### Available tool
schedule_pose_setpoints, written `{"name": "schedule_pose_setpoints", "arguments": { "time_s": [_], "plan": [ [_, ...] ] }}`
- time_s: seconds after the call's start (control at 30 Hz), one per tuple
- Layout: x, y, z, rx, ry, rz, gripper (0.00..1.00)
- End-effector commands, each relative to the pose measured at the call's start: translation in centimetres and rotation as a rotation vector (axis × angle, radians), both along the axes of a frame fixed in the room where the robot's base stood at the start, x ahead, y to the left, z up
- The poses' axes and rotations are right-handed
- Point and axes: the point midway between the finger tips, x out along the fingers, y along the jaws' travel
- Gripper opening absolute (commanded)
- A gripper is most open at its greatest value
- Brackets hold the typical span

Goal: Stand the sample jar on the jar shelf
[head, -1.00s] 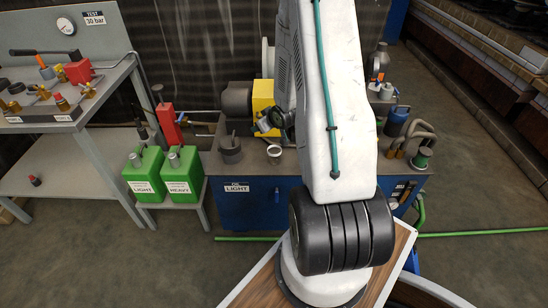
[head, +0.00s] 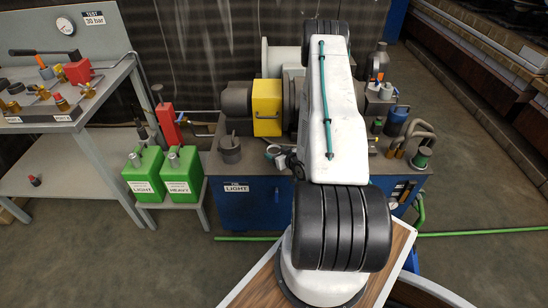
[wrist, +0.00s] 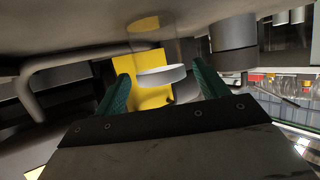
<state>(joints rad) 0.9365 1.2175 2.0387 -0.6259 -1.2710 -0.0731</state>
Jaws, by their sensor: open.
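A pale, see-through round piece with a white band (wrist: 160,76), likely the sample jar, shows between my fingers in the wrist view, which looks upside down. In the head view a small white round thing (head: 273,149) on the blue bench is partly covered by my gripper (head: 277,155). My gripper (wrist: 161,72) is open, one green finger on each side of the band. I cannot tell whether either finger touches it. I cannot pick out the jar shelf for certain.
A yellow block (head: 267,108) stands just behind the white piece. Green cans (head: 183,175) sit on a low stand. A grey shelf unit (head: 75,163) is at left. Open floor lies in front.

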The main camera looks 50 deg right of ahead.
Motion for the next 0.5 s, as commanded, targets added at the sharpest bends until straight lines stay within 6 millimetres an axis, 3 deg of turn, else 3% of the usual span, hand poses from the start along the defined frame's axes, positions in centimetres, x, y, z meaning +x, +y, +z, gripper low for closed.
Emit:
{"name": "schedule_pose_setpoints", "arguments": {
  "time_s": [0.2, 0.43, 0.47, 0.5],
  "plan": [
    [2.4, -0.6, -1.0, -0.001, 0.0, 0.001, 0.73],
    [2.5, -0.7, -1.1, 0.001, 0.001, 0.0, 0.73],
    [2.5, -0.7, -1.1, 0.001, 0.001, 0.0, 0.7],
    [2.5, -0.7, -1.1, 0.001, 0.001, 0.0, 0.59]
  ]
}}
